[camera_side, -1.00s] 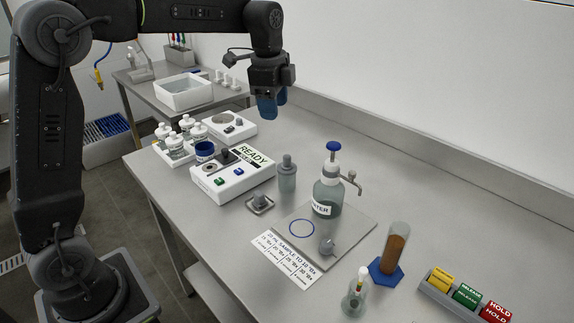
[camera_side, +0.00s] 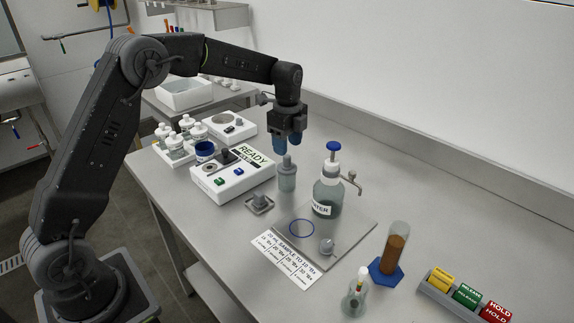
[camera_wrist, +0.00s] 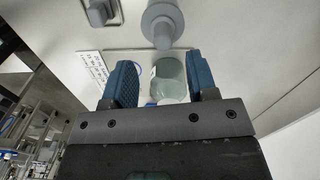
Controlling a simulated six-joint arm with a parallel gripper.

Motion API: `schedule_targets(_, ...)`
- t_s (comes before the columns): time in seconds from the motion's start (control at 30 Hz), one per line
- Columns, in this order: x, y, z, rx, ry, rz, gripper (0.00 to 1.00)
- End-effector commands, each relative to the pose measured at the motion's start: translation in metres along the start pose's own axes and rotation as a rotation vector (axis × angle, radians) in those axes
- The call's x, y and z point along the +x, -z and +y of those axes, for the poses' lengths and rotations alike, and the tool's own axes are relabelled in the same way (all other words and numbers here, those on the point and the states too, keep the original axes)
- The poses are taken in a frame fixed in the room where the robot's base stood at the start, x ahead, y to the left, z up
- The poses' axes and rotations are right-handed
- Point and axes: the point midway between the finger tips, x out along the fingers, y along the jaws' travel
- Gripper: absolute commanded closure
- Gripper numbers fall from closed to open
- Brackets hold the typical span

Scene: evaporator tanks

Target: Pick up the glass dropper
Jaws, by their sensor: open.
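My gripper (camera_side: 287,146) is open and empty, with two blue fingers pointing down; it also shows in the wrist view (camera_wrist: 161,70). Just below it in the side view stands an upright pale glass bottle with a grey bulb-shaped top (camera_side: 287,163), which I take to be the glass dropper. In the wrist view the grey top (camera_wrist: 162,28) shows beyond the fingertips, near the top edge and roughly centred between them. It is not between the fingers. Any glass tube inside the bottle cannot be made out.
The white READY box (camera_side: 232,184) stands close on the left. A small tray with a grey knob (camera_side: 260,201) is in front. The WATER bottle (camera_side: 328,193) with its blue pump stands on a grey plate (camera_side: 352,229) to the right. The table's back right is clear.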

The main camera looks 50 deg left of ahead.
Motion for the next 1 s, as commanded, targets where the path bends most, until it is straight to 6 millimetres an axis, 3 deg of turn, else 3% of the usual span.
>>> schedule_targets(0.4, 0.049, -0.006, -0.004, -0.001, 0.000, -0.001, 0.47)
schedule_targets(0.7, 0.053, -0.005, -0.004, -0.001, 0.002, -0.001, 0.48)
schedule_targets(1.0, 0.053, -0.005, -0.004, -0.001, 0.002, -0.001, 0.77)
